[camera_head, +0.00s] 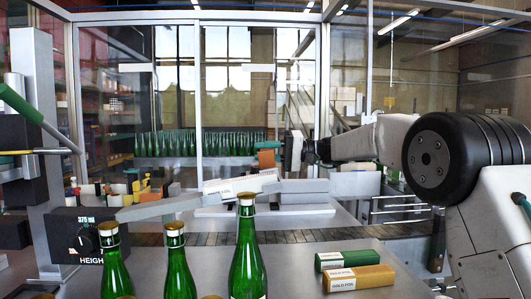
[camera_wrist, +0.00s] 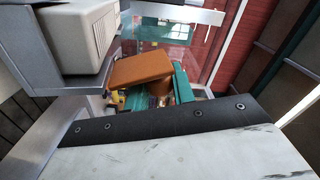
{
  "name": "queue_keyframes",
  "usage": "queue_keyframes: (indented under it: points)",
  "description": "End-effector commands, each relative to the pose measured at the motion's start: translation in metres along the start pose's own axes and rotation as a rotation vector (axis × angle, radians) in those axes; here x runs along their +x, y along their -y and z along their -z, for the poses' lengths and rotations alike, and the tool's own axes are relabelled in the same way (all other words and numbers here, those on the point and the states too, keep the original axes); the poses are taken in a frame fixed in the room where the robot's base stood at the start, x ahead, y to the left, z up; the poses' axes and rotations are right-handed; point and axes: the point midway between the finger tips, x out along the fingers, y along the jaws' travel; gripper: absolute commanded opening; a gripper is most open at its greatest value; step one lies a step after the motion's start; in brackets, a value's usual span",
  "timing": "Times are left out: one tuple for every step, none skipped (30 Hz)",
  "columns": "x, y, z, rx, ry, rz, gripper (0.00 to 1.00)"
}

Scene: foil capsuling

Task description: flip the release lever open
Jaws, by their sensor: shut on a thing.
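My gripper (camera_head: 279,153) is at the end of my arm, which reaches in from the right of the head view. An orange-brown block (camera_head: 267,157) is at its tip, and the gripper is shut on it as far as I can tell. An orange block (camera_wrist: 140,68) also shows large in the wrist view, with teal pieces (camera_wrist: 183,86) beside and behind it. The fingers themselves are not clear. A lever with a green grip (camera_head: 18,103) and a grey rod slants at the far left, well away from my gripper. I cannot tell whether it is the release lever.
A grey arm with a labelled white block (camera_head: 240,185) extends from the left machine and its height dial (camera_head: 88,238). Green bottles (camera_head: 247,255) stand in front. Green and gold foil boxes (camera_head: 358,278) lie at the right. Glass panels with metal posts stand behind.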

Motion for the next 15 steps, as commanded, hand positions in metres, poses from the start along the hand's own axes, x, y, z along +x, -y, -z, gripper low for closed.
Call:
queue_keyframes:
  points:
    - [-0.001, -0.001, 0.001, 0.02, -0.004, -0.002, 0.02]
    - [-0.001, -0.002, 0.002, 0.034, -0.007, -0.003, 0.02]
    - [-0.001, -0.002, 0.002, 0.056, -0.01, -0.005, 0.02]
    - [-0.001, -0.003, 0.003, 0.073, -0.013, -0.006, 0.02]
    - [-0.001, -0.003, 0.004, 0.093, -0.016, -0.008, 0.02]
    - [-0.001, -0.004, 0.005, 0.12, -0.02, -0.01, 0.02]
    - [-0.001, -0.005, 0.005, 0.141, -0.023, -0.011, 0.02]
    - [-0.001, -0.006, 0.006, 0.164, -0.027, -0.013, 0.02]
    - [-0.001, -0.007, 0.007, 0.194, -0.032, -0.016, 0.02]
    - [-0.001, -0.007, 0.008, 0.218, -0.036, -0.017, 0.02]
    - [-0.002, -0.008, 0.009, 0.24, -0.04, -0.019, 0.02]
    - [-0.002, -0.009, 0.01, 0.27, -0.044, -0.022, 0.02]
    - [-0.002, -0.01, 0.01, 0.292, -0.048, -0.023, 0.02]
    - [-0.002, -0.011, 0.011, 0.315, -0.051, -0.025, 0.02]
    - [-0.002, -0.012, 0.012, 0.343, -0.056, -0.027, 0.02]
